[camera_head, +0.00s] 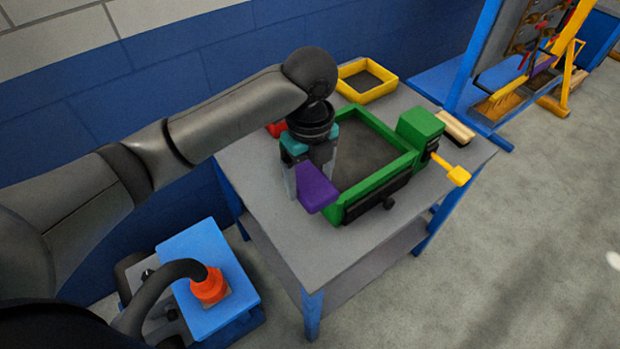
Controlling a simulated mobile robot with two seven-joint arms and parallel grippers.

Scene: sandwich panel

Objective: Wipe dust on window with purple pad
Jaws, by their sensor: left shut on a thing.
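My left arm reaches in from the left over a grey table. My left gripper (303,184) points down and is shut on a purple pad (317,189), held at the left front corner of a green frame. The green frame (391,176) lies on the table around a dark grey pane (366,150), which looks like the window. The gripper hides the frame's left corner. I cannot tell whether the pad touches the frame or the table. Dust on the pane is not clear to see. My right gripper is not in view.
A green block with a yellow handle (457,175) sits at the frame's right side. A yellow frame (366,72) lies at the table's back. The table (285,229) is bare at its front left. A blue box with an orange knob (209,284) stands lower left. Floor is clear at right.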

